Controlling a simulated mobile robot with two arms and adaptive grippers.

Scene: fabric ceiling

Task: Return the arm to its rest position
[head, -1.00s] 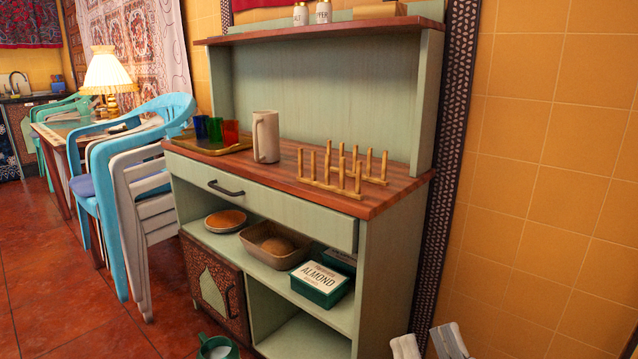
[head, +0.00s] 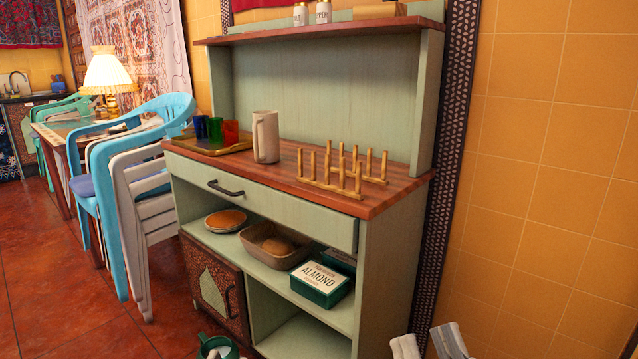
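The two pale grey fingers of my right gripper (head: 427,343) poke up at the bottom edge, right of the green cabinet (head: 385,275). The fingertips stand apart with nothing visible between them, and the rest of the gripper and arm is below the frame. My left gripper is not in view.
The wooden counter (head: 400,190) bears a tray (head: 180,142) with coloured cups, a beige pitcher (head: 265,137) and a wooden rack (head: 342,170). A green mug (head: 217,348) is partly cut off at the bottom. Stacked chairs (head: 130,195) stand left; a tiled wall (head: 550,190) is right.

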